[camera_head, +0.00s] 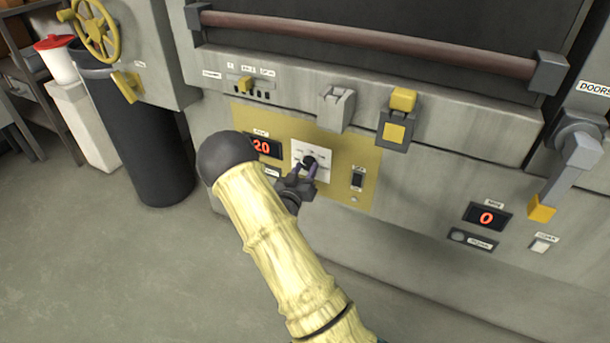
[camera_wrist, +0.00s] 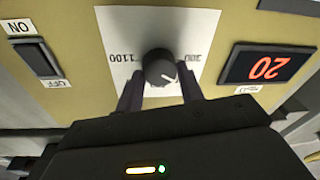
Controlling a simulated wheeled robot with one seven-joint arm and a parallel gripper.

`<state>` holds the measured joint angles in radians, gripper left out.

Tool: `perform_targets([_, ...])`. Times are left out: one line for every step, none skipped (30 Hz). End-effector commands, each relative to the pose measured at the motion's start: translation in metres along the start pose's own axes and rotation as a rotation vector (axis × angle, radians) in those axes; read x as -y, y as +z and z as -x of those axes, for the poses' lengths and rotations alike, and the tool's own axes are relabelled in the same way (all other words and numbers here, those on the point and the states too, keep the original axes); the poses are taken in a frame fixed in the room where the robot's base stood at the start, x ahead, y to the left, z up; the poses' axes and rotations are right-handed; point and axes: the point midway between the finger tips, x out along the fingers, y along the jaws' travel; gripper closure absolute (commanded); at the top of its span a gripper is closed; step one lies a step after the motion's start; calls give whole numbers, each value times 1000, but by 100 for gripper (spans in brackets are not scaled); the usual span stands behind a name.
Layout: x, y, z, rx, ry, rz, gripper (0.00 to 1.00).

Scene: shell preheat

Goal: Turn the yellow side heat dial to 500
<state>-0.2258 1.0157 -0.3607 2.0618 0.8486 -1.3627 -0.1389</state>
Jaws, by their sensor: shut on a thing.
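The heat dial is a dark round knob (camera_head: 308,161) on a white scale plate (camera_head: 324,152), set in a yellow panel (camera_head: 357,150). The knob also shows in the wrist view (camera_wrist: 158,66), where the picture is upside down. Marks for 1100 and 300 are readable on the plate; a 500 mark is not readable. The knob's white pointer line aims to the lower right in the wrist view. My gripper (camera_head: 309,173) is shut on the knob, one finger on each side. The red display (camera_head: 262,146) beside the dial reads 20.
An ON/OFF rocker switch (camera_head: 357,180) is right of the dial. A grey latch (camera_head: 337,107) and a yellow-capped switch (camera_head: 397,120) jut out above. A yellow-tipped lever (camera_head: 563,180) and a 0 display (camera_head: 487,217) are farther right. A black bin (camera_head: 145,140) stands left.

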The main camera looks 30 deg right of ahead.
Motion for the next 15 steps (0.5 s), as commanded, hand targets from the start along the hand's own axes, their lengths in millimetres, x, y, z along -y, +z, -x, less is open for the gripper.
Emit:
perform_targets([2,3,1,0,1,-32,85])
perform_targets([2,3,1,-1,3,-49,85])
perform_targets([2,3,1,-2,5,-70,85])
perform_targets([1,3,1,-3,7,-84,85])
perform_targets([1,3,1,-4,9,-97,85])
perform_targets([1,3,1,-5,10,-113,85])
perform_targets([1,2,1,-6,12,-123,85])
perform_targets([1,2,1,-7,12,-131,85])
perform_targets([1,2,1,-7,14,-141,85])
perform_targets([1,2,1,-8,14,-147,85])
perform_targets([1,2,1,-8,15,-152,85])
perform_targets([1,2,1,-8,15,-156,85])
perform_targets([1,1,1,-8,16,-159,85])
perform_targets([1,1,1,-8,16,-160,85])
perform_targets([1,1,1,-8,16,-162,85])
